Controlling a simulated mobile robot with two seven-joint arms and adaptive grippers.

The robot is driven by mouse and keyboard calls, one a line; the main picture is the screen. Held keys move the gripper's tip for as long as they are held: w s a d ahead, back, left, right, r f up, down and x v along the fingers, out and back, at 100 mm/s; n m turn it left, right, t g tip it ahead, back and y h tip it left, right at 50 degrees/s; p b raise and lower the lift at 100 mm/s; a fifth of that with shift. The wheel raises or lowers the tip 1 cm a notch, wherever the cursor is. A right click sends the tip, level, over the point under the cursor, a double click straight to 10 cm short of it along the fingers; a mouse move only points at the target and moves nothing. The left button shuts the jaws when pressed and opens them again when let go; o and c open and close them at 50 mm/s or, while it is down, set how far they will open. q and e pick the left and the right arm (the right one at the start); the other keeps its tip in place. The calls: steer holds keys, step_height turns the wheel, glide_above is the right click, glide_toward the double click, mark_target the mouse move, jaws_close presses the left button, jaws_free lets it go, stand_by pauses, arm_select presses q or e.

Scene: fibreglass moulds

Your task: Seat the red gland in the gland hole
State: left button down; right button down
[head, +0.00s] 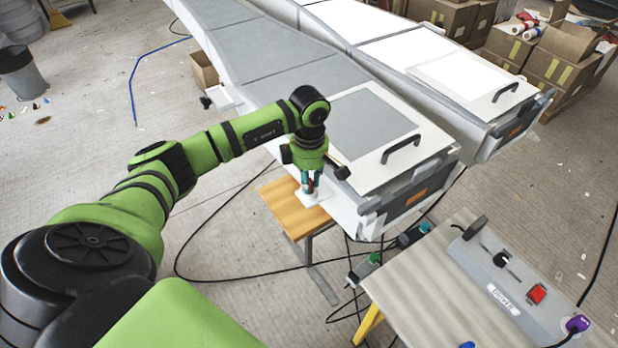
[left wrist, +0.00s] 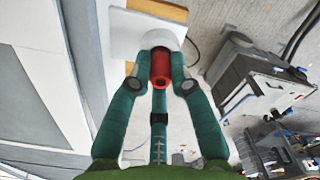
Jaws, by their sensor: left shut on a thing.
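The red gland (left wrist: 160,72) is a short red tube with a hole in its near end. My left gripper (left wrist: 160,84) has its teal fingers closed around the gland in the left wrist view. In the head view the left gripper (head: 311,184) points down over a small white block (head: 308,196), with a little red showing between its fingers. In the left wrist view the far end of the gland is against the round white boss (left wrist: 160,38) of that block. The gland hides the gland hole, so I cannot tell how deep it sits. My right gripper is not in view.
The white block is on a wooden stool (head: 280,204). A long mould with a handled lid (head: 372,125) stands just behind. A control bench with a power box (head: 510,285) is at the lower right. Black cables (head: 240,278) cross the floor.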

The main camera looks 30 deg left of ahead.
arm_select(q)
steer(key=c, duration=1.5)
jaws_free()
steer(key=shift+f, duration=0.2)
steer(key=o, duration=0.4)
steer(key=shift+r, duration=0.1)
steer(key=shift+c, duration=0.2)
steer(key=shift+r, duration=0.1)
steer(key=shift+r, duration=0.2)
step_height(320, 180, up, 12)
steer(key=b, duration=0.4)
steer(key=shift+f, duration=0.15)
